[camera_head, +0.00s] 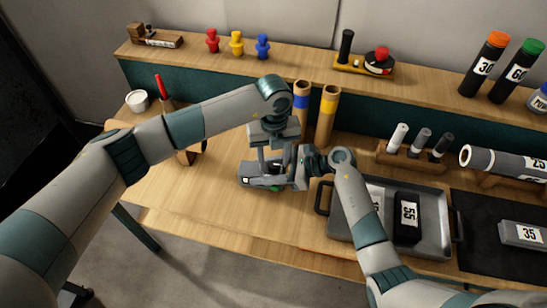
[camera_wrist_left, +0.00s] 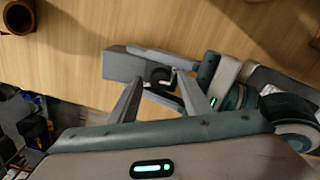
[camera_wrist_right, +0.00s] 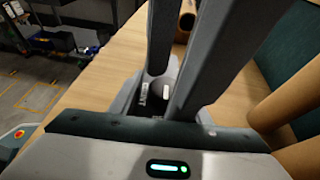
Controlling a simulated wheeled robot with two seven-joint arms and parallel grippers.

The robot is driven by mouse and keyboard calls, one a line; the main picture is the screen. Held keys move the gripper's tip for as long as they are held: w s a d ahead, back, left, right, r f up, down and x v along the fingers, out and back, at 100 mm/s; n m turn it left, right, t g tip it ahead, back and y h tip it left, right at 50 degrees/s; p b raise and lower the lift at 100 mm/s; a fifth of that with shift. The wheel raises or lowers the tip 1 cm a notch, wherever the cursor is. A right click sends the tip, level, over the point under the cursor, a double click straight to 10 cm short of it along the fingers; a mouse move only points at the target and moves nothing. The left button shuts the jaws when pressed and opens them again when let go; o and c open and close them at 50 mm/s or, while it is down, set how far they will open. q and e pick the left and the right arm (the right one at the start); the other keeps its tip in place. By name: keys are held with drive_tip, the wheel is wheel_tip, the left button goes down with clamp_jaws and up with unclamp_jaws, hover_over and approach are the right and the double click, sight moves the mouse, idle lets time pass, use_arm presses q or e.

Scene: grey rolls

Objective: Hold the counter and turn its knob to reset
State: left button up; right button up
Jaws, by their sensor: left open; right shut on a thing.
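The counter (camera_head: 254,171), a small grey box, sits at the middle of the wooden table near its front. My right gripper (camera_head: 284,180) comes from the right and is shut on the counter. My left gripper (camera_head: 268,157) points down over it, open, its fingers (camera_wrist_left: 160,92) either side of the knob. Whether they touch the knob I cannot tell. In the right wrist view the left fingers hide much of the counter.
Two cardboard tubes (camera_head: 326,115) stand just behind the grippers. A metal tray (camera_head: 340,225) with a black block marked 55 (camera_head: 408,217) lies to the right. A cup (camera_head: 137,101) and a red-handled tool (camera_head: 161,87) stand at left. The table's front left is clear.

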sight(274, 166)
use_arm(q)
drive_tip(key=shift+m, duration=0.4)
drive_tip(key=m, duration=0.6)
wheel_tip(274, 166, up, 12)
drive_tip(key=shift+s+a+f+n+t, duration=0.1)
drive_tip(key=shift+s+f+n+t, duration=0.1)
drive_tip(key=shift+s+n+t, duration=0.6)
drive_tip(key=shift+s+a+f+n+t, duration=0.15)
drive_tip(key=shift+s+n+t, duration=0.4)
drive_tip(key=shift+s, duration=0.4)
drive_tip(key=shift+s+f+n+t, duration=0.2)
drive_tip(key=shift+s+n+t, duration=0.35)
drive_tip(key=shift+s+t, duration=0.35)
